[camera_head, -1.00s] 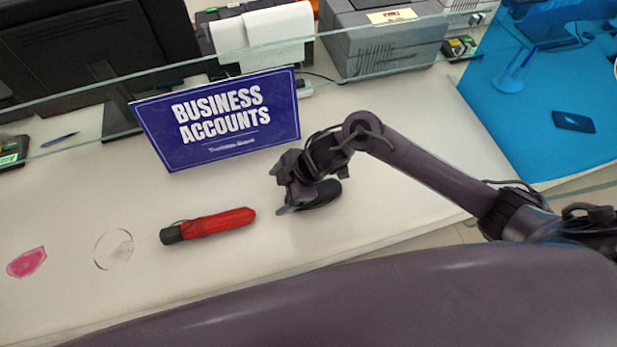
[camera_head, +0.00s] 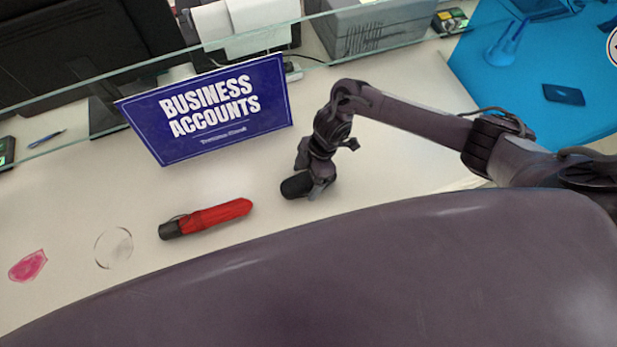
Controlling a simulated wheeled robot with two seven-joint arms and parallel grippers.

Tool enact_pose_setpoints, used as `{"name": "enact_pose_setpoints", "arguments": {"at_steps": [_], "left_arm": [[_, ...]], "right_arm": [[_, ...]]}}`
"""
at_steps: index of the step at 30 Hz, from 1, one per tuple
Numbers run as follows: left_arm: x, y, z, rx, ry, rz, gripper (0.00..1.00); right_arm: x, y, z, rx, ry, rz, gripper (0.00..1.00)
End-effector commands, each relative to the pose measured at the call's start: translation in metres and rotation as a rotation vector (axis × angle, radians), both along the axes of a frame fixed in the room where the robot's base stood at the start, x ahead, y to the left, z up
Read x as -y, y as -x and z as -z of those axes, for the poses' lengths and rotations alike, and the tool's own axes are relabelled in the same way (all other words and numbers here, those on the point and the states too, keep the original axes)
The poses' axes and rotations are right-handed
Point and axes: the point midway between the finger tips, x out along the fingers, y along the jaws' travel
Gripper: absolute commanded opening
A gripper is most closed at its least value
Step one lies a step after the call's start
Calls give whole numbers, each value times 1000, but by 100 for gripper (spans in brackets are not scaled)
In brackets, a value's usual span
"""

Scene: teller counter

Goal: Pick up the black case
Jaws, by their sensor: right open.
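The black case (camera_head: 295,187) is a small dark, rounded thing lying on the white counter (camera_head: 375,165), to the right of the red umbrella. My right gripper (camera_head: 311,178) is open, right at the case and pointing down, and it hides the case's right part. One finger shows at the case's near right side. I cannot tell whether the fingers touch the case. My left gripper is out of view.
A folded red umbrella (camera_head: 215,215) lies just left of the case. A blue "Business Accounts" sign (camera_head: 205,115) stands behind. A glass edge (camera_head: 200,47) crosses the counter. A round glass-like disc (camera_head: 113,248) and a pink item (camera_head: 28,265) lie at left.

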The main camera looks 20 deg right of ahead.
Motion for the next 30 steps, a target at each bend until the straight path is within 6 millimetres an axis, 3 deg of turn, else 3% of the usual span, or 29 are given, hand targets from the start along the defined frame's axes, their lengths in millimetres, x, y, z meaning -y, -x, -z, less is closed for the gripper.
{"name": "enact_pose_setpoints", "arguments": {"at_steps": [7,18,30], "left_arm": [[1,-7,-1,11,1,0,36],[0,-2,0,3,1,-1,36],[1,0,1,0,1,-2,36]], "right_arm": [[-1,0,2,1,0,0,80],[-1,0,1,1,0,0,32],[-1,-1,-8,2,-2,0,32]]}}
